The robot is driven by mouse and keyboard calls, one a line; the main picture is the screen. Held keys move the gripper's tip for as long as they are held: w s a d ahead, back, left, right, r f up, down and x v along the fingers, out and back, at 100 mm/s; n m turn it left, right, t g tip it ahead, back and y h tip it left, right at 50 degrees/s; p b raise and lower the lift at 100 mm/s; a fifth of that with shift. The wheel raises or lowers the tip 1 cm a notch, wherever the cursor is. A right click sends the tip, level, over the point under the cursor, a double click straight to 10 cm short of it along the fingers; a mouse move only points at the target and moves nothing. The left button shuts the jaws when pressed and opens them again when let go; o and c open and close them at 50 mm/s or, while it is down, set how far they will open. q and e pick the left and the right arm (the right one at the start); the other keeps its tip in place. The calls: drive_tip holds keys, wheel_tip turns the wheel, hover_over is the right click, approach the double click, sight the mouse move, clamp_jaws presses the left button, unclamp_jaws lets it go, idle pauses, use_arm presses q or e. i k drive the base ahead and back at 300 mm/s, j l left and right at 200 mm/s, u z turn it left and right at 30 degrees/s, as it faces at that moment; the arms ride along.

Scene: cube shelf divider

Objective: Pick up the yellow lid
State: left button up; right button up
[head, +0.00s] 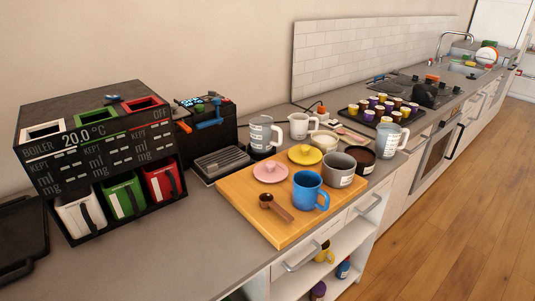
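The yellow lid (305,154) is a round disc with a small knob on top. It lies on the wooden board (240,203) on the counter. A pink lid (270,172) of like shape lies to its left and nearer. A grey mug (339,170) and a blue mug (309,192) stand to its right and nearer. A white cup (324,141) is just behind it on the right. Neither of my grippers shows in the head view, and nothing touches the yellow lid from above.
A brown scoop (275,206) lies at the board's front. A dark bowl (361,159), a measuring jug (387,139) and another jug (263,133) stand close around. A boiler unit (98,138) is at left. The counter's front left (150,260) is clear.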

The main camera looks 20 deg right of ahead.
sight(305, 155)
drive_tip(key=l+u, duration=0.7)
drive_tip(key=u, duration=0.25)
drive_tip(key=k+l+u, duration=0.2)
drive_tip(key=l, duration=0.25)
drive_tip(key=l+u, duration=0.25)
drive_tip(key=l, duration=0.15)
drive_tip(key=k+l+u, duration=0.1)
drive_tip(key=l, duration=0.3)
drive_tip(key=k+l, duration=0.35)
drive_tip(key=l+u, duration=0.05)
drive_tip(key=l, duration=0.05)
